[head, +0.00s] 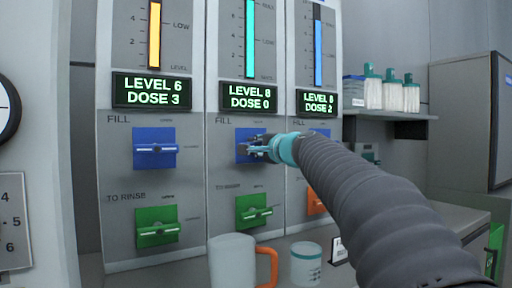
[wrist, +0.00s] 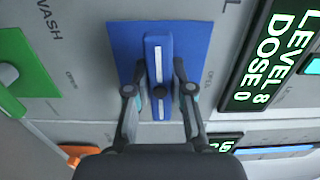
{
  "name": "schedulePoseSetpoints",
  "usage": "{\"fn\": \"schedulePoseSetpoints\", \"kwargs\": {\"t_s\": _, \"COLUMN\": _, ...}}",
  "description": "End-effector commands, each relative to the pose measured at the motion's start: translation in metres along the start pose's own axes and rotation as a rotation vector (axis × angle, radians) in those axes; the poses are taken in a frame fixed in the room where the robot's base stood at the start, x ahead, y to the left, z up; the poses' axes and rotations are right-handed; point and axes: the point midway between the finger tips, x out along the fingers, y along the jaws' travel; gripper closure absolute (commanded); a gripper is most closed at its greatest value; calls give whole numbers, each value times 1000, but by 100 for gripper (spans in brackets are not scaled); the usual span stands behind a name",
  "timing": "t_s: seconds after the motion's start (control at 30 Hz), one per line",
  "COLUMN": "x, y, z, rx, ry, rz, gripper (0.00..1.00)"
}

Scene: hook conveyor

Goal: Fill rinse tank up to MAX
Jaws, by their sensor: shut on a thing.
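My gripper (head: 262,148) is at the blue FILL valve (head: 243,133) on the middle panel. In the wrist view my gripper (wrist: 160,88) has one finger on each side of the valve's blue lever bar (wrist: 159,50), shut on it. The bar carries a white stripe and stands on a blue square plate (wrist: 195,45). The middle display (head: 248,96) reads LEVEL 8 DOSE 0. Above it a teal-green level column (head: 250,45) runs up to the frame's top edge; the scale's top is out of view. I cannot read which panel is named the rinse tank.
The left panel has a display reading LEVEL 6 DOSE 3 (head: 152,91), a blue valve (head: 154,148) and a green valve (head: 156,227) marked TO RINSE. A green valve (head: 253,211) sits below my gripper. A mug (head: 233,262) and a cup (head: 306,263) stand in front.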

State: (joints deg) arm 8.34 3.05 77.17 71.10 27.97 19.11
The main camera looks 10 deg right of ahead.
Motion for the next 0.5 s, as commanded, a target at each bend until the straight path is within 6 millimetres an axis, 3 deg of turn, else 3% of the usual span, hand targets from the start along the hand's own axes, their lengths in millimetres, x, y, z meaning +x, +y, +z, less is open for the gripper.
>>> {"fn": "schedulePoseSetpoints", "kwargs": {"t_s": 0.1, "x": 0, "y": 1, "z": 0, "rx": 0, "ry": 0, "rz": 1, "gripper": 100}}
{"fn": "schedulePoseSetpoints", "kwargs": {"t_s": 0.13, "x": 0, "y": 1, "z": 0, "rx": -1, "ry": 0, "rz": 1, "gripper": 71}}
{"fn": "schedulePoseSetpoints", "kwargs": {"t_s": 0.2, "x": 0, "y": 1, "z": 0, "rx": -1, "ry": 0, "rz": 1, "gripper": 53}}
{"fn": "schedulePoseSetpoints", "kwargs": {"t_s": 0.5, "x": 0, "y": 0, "z": 0, "rx": -1, "ry": 0, "rz": 0, "gripper": 52}}
